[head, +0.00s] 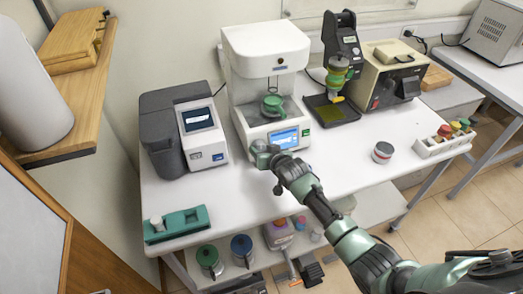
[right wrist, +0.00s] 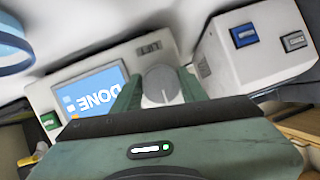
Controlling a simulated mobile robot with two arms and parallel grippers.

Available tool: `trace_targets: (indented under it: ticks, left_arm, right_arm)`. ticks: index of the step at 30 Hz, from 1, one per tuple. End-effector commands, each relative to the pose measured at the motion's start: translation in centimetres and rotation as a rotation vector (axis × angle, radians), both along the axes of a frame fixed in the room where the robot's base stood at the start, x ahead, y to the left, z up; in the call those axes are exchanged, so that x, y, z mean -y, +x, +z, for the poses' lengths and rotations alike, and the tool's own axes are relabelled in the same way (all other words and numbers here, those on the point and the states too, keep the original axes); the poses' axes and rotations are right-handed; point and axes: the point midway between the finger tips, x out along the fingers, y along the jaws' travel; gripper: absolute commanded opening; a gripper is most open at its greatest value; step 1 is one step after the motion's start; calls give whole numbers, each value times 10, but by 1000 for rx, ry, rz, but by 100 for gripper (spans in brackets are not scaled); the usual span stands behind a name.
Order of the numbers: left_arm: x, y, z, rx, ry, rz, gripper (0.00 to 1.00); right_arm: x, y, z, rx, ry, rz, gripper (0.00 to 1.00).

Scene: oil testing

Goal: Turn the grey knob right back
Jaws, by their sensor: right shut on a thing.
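The grey knob (right wrist: 161,84) sits on the white front panel of the machine, beside a blue screen. In the right wrist view the two green fingers of my right gripper (right wrist: 160,95) stand on either side of the knob, shut on it. The screen (right wrist: 95,97) reads DONE, turned over in this view. In the head view my right gripper (head: 262,152) is at the lower front of the white machine (head: 265,48), left of the lit screen (head: 284,138). There the gripper hides the knob. My left gripper is not in view.
A green cup (head: 272,104) stands inside the machine. A dark grey instrument (head: 165,125) is to its left; a black stand (head: 341,40) and beige device (head: 390,78) are to its right. A jar (head: 382,153) and vial rack (head: 443,142) stand at the right. The table's front middle is clear.

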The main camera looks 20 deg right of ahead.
Motion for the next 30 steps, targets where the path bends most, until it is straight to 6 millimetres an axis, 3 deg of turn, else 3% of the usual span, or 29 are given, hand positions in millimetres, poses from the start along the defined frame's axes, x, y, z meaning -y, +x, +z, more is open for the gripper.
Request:
trace_targets:
  ticks: [1,3,17,30]
  left_arm:
    - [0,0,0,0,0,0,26]
    - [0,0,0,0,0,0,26]
    - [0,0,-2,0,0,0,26]
    - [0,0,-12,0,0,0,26]
  right_arm:
    - [0,-1,-1,-2,-4,1,48]
    - [0,-1,-1,-2,-4,1,64]
    - [1,-7,2,0,0,1,64]
    - [8,-57,28,-1,-3,2,64]
